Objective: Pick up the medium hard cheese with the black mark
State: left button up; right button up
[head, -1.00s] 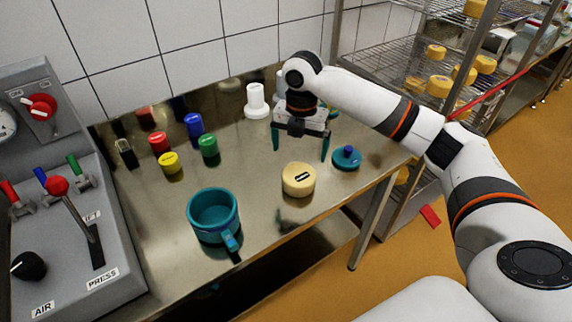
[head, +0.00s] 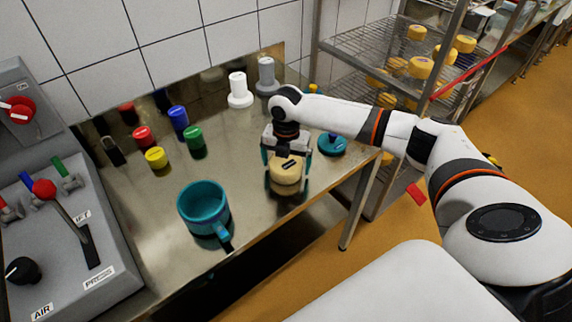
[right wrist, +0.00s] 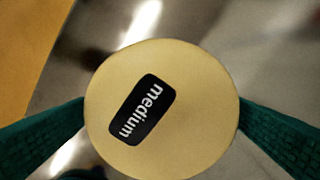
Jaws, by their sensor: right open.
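The medium hard cheese (head: 285,174) is a pale yellow round with a black mark, standing on the steel table. In the right wrist view the cheese (right wrist: 200,100) fills the middle, and its black label reads "medium". My right gripper (head: 287,168) is open above and around the cheese, with one teal finger on each side. In the right wrist view the fingers come close to both sides of the cheese; whether they touch it I cannot tell. My left gripper is not in view.
A teal mould (head: 204,207) with a handle stands left of the cheese, and a teal lid (head: 332,145) lies to its right. Several coloured cylinders and two pale bottles stand further back. A grey control panel (head: 60,250) is at the left. The table front edge is close.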

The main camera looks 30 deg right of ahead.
aim_at(286, 161)
jog(key=shift+f, duration=0.35)
jog(key=shift+w+r, duration=0.1)
jog(key=c, duration=0.9)
notch_tip(286, 161, up, 10)
jog(key=shift+b, duration=0.6)
